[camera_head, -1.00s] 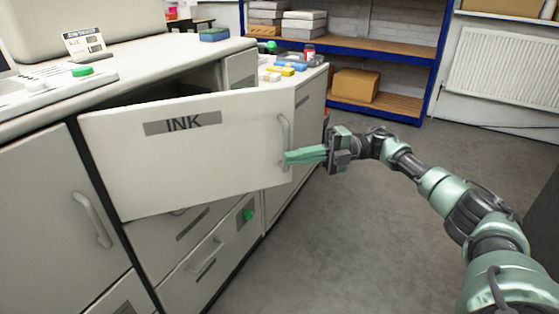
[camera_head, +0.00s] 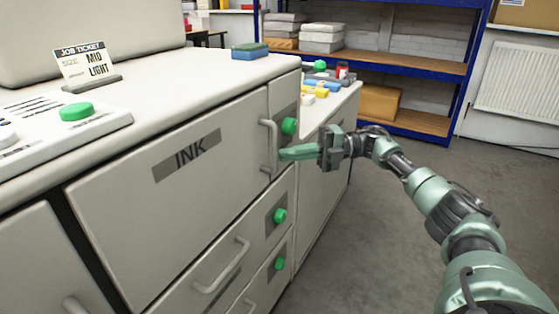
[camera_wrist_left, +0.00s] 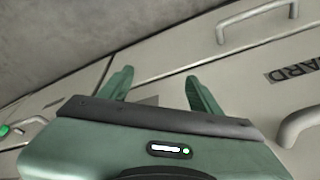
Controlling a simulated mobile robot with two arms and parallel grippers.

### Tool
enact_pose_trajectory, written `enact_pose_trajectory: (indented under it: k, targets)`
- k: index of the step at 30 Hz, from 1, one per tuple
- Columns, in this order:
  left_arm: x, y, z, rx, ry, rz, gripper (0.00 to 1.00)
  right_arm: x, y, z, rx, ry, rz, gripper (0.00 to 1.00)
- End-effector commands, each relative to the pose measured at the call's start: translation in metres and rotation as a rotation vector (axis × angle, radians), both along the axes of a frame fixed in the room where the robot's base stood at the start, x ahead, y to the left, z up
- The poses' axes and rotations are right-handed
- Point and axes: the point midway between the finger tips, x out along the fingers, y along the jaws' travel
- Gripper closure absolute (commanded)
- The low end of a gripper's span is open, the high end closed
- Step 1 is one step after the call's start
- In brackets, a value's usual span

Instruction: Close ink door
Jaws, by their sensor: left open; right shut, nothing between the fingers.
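The ink door (camera_head: 170,190) is a white panel with a grey INK label. In the head view it lies about flush with the cabinet front. Its vertical grey handle (camera_head: 268,147) is at its right end. My right gripper (camera_head: 284,153) is shut and empty, with its green fingertips at the handle; I cannot tell whether they touch it. My left gripper is out of the head view. In the left wrist view its two green fingers (camera_wrist_left: 158,88) are apart with nothing between them, in front of white cabinet fronts.
Green buttons (camera_head: 280,215) sit beside the drawers below. A job ticket (camera_head: 84,64) and a green button on a panel (camera_head: 77,111) are on the cabinet top. A blue shelf (camera_head: 380,62) stands behind. The grey floor (camera_head: 400,230) at right is clear.

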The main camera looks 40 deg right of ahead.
Motion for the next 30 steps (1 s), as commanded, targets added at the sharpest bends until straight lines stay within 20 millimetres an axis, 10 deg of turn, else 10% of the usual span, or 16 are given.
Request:
enact_pose_trajectory:
  k: [30]
  targets:
    - [-0.0006, 0.0004, 0.0051, 0.0, -0.002, 0.001, 0.37, 0.0013, -0.001, 0.0024, 0.008, -0.009, -0.016, 1.0]
